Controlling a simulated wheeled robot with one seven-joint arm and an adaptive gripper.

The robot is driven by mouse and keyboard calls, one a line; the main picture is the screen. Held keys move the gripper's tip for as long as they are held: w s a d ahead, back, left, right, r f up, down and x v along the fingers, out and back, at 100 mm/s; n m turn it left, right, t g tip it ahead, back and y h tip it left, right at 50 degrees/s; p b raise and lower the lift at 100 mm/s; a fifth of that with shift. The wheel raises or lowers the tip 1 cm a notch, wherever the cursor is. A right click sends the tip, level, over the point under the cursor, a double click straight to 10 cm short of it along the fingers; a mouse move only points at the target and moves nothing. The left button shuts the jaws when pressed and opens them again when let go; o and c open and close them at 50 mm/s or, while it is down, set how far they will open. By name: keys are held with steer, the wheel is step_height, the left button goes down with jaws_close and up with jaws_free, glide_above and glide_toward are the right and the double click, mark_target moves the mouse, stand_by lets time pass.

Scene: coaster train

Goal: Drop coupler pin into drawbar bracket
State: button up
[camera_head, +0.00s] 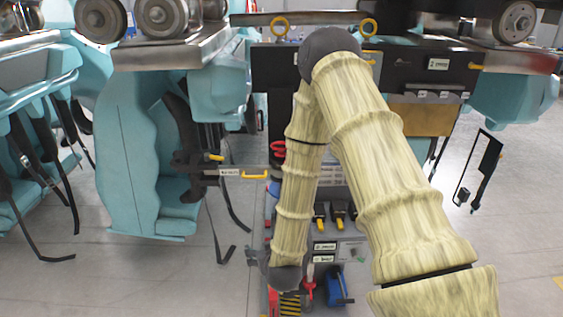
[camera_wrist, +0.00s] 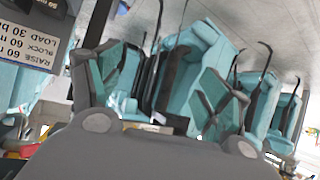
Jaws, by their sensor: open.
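My gripper (camera_wrist: 165,80) shows in the wrist view, its two fingers spread apart with nothing held between them. Behind the fingers are teal coaster seats (camera_wrist: 200,50). In the head view my arm crosses the middle and hides much of the cart behind it; the gripper itself is not clear there. I cannot pick out the coupler pin for certain. A dark labelled bar with a yellow handle (camera_head: 254,176) lies left of my arm. I cannot tell whether it belongs to the drawbar bracket.
Teal coaster cars (camera_head: 143,150) with hanging black straps stand at the left. A metal beam with wheels (camera_head: 165,16) runs along the top. A tool cart (camera_head: 338,247) with yellow-handled tools stands behind my arm. Grey floor (camera_head: 520,235) is clear at the right.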

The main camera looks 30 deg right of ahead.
steer(key=w+d+r+m+t+h, duration=0.1)
steer(key=w+d+r+t+h, duration=0.2)
steer(key=r, duration=0.4)
steer(key=w+d+r+m, duration=0.1)
steer(key=w+d+r, duration=0.3)
steer(key=r, duration=0.3)
steer(key=m+t+h, duration=0.1)
steer(key=m+h, duration=0.1)
steer(key=h, duration=0.2)
glide_toward(281, 145)
steer(key=p+x, duration=0.4)
steer(key=x, duration=0.3)
steer(key=shift+w+d+r, duration=0.1)
steer(key=shift+w+r, duration=0.05)
steer(key=shift+p+x, duration=0.5)
steer(key=shift+x, duration=0.55)
steer(key=c, duration=1)
steer(key=shift+r+p, duration=3.25)
steer(key=shift+r, duration=2.9)
steer(key=shift+c, duration=0.2)
